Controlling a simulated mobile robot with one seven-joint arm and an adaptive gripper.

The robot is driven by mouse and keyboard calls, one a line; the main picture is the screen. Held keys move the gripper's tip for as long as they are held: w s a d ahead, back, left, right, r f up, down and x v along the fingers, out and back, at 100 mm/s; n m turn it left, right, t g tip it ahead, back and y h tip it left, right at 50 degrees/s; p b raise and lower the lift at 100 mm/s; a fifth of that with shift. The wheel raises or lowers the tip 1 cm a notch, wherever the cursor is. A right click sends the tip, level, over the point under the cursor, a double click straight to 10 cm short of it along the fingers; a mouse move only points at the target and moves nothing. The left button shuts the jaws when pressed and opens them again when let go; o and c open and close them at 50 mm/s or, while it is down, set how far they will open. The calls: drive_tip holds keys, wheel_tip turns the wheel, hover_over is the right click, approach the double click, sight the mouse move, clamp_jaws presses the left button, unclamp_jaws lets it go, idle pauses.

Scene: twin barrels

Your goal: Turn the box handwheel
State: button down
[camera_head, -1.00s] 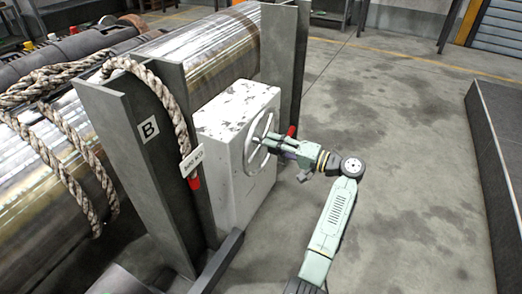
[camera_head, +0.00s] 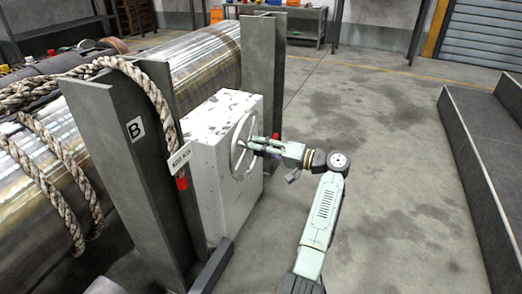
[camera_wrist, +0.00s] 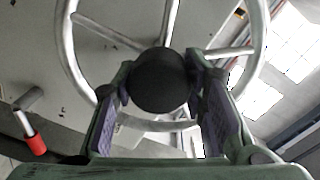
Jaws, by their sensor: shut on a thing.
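The handwheel (camera_head: 236,163) is a pale metal ring with spokes on the right face of a white, chipped box (camera_head: 214,158). In the wrist view, the handwheel's ring (camera_wrist: 67,45) and spokes surround a dark round hub (camera_wrist: 160,80) at the centre. My gripper (camera_head: 254,144) reaches the wheel from the right. In the wrist view, its purple-padded fingers (camera_wrist: 165,105) sit on both sides of the dark hub and are shut on it. The fingers' exact contact is partly hidden.
A steel barrel (camera_head: 200,58) with ropes (camera_head: 155,95) lies behind upright plates, one marked B (camera_head: 112,150). A red-tipped lever (camera_wrist: 36,143) lies left of the wheel in the wrist view. A dark stepped platform (camera_head: 480,160) stands right. The floor between is open.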

drive_tip(key=c, duration=1)
unclamp_jaws()
drive_tip(key=v, duration=1.2)
